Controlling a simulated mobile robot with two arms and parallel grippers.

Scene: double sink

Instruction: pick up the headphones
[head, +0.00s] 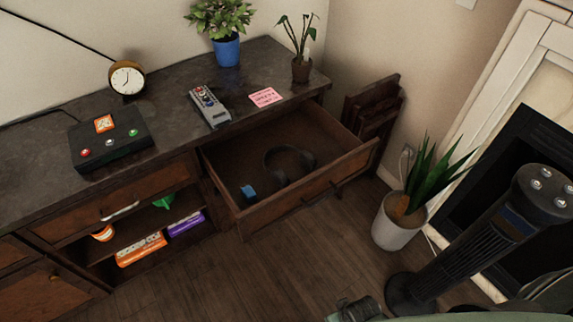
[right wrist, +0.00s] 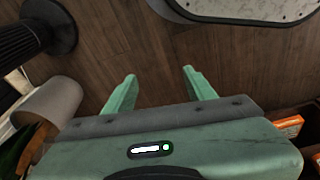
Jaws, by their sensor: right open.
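The black headphones (head: 269,166) lie in the pulled-out wooden drawer (head: 330,177) in the head view, toward its middle, with the band forming an arc. A small blue block (head: 248,192) lies to their left in the same drawer. My right gripper (right wrist: 159,76) shows in the right wrist view with its two green fingers spread apart and nothing between them. Bare wooden floor is behind the fingers, and the headphones are not in that view. My left gripper is in neither view.
A grey remote-like device (head: 210,105) and pink note (head: 265,97) lie on the cabinet top behind the drawer. A white-potted plant (head: 398,233) and black tower fan (head: 470,248) stand to the right. The floor before the drawer is clear.

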